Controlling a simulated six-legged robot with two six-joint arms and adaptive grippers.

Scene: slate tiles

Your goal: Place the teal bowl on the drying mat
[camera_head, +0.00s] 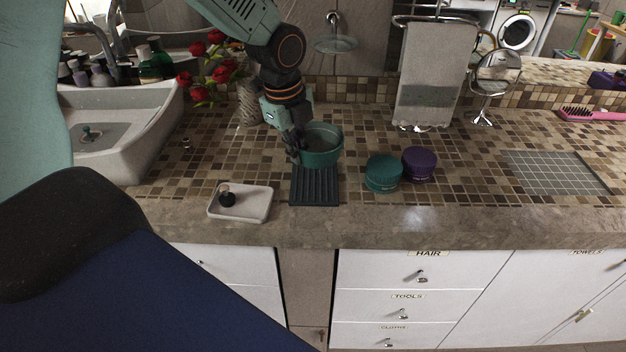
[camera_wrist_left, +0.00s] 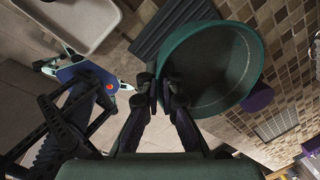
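The teal bowl (camera_head: 322,154) is upright at the back part of the dark ribbed drying mat (camera_head: 314,190). I cannot tell whether its base touches the mat or is a little above it. My left gripper (camera_head: 294,152) is at the bowl's left rim. In the left wrist view, the fingers (camera_wrist_left: 162,92) are close together on the rim of the bowl (camera_wrist_left: 215,70), and the mat (camera_wrist_left: 172,28) shows partly behind it. The bowl hides the back of the mat. My right gripper is not in view.
A teal jar (camera_head: 383,174) and a purple jar (camera_head: 418,162) stand right of the mat. A pale tray (camera_head: 258,205) with a small dark bottle (camera_head: 226,197) lies left. A vase of red roses (camera_head: 250,105) stands behind. A grid mat (camera_head: 557,172) lies far right.

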